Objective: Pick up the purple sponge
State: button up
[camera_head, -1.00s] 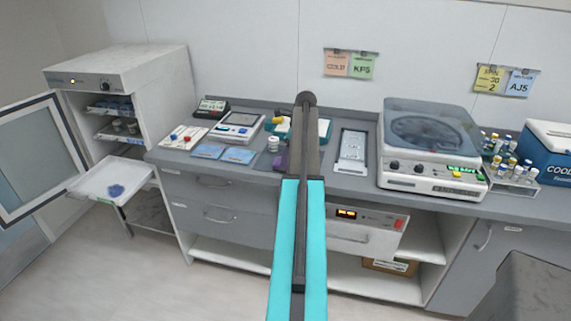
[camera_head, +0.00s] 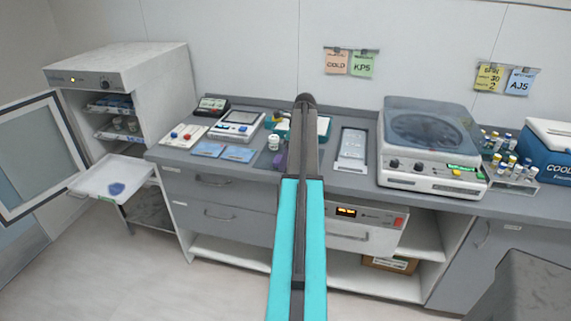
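My arm runs up the middle of the view, a teal link below and a dark link above, ending in a rounded dark joint. My gripper does not show; I cannot tell where its fingers are relative to the sponge.
Right are a white tray (camera_head: 352,150), a centrifuge (camera_head: 428,150) and a vial rack (camera_head: 513,180). An open cabinet (camera_head: 120,85) with its tray pulled out stands left.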

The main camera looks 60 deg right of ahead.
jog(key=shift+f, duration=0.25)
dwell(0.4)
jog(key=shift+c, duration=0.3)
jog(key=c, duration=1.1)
